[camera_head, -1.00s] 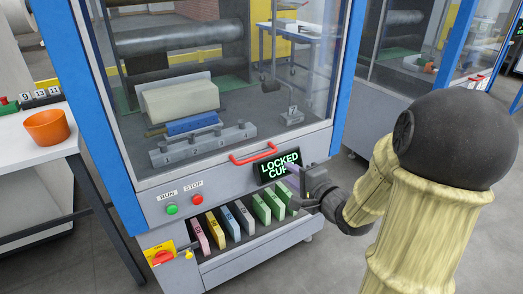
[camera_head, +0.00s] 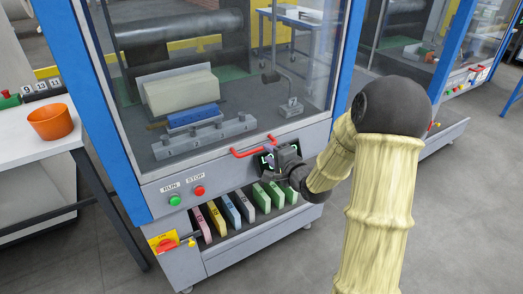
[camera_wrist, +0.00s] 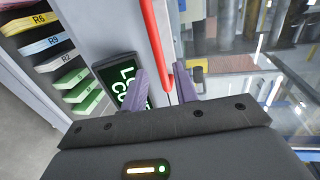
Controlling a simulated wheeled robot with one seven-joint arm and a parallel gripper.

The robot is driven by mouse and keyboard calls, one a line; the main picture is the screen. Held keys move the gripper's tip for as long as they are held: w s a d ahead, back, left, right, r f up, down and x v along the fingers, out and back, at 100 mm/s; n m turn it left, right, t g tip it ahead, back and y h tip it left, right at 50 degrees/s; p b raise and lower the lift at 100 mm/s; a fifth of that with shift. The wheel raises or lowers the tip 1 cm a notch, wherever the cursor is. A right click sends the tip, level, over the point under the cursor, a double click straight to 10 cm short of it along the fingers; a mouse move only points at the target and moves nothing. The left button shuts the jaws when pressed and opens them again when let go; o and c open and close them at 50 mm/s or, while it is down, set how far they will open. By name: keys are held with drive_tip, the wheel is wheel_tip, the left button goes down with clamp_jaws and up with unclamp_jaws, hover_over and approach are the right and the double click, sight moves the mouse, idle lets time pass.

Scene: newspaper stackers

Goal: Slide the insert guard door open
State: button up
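The insert guard door is the large clear panel (camera_head: 225,60) on the front of the blue-framed machine. It is down, its lower edge just above the grey front panel. Its red bar handle (camera_head: 243,153) runs along the lower edge, and also shows in the wrist view (camera_wrist: 150,35). My gripper (camera_head: 272,150) is at the handle's right end, in front of the display. In the wrist view its two purple-grey fingers (camera_wrist: 162,84) are apart, with the red handle between them in the picture. I cannot tell whether they touch it.
The lit display (camera_wrist: 122,80) is partly hidden by my gripper. Below are a slot rack (camera_head: 235,236) of several coloured inserts, a green RUN button (camera_head: 175,201) and a red STOP button (camera_head: 199,191). An orange bowl (camera_head: 51,125) stands on the left table.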

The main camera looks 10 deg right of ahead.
sight(262, 149)
drive_tip(key=x, duration=0.5)
drive_tip(key=shift+w+a+b, duration=0.1)
drive_tip(key=shift+w+b, duration=0.2)
clamp_jaws()
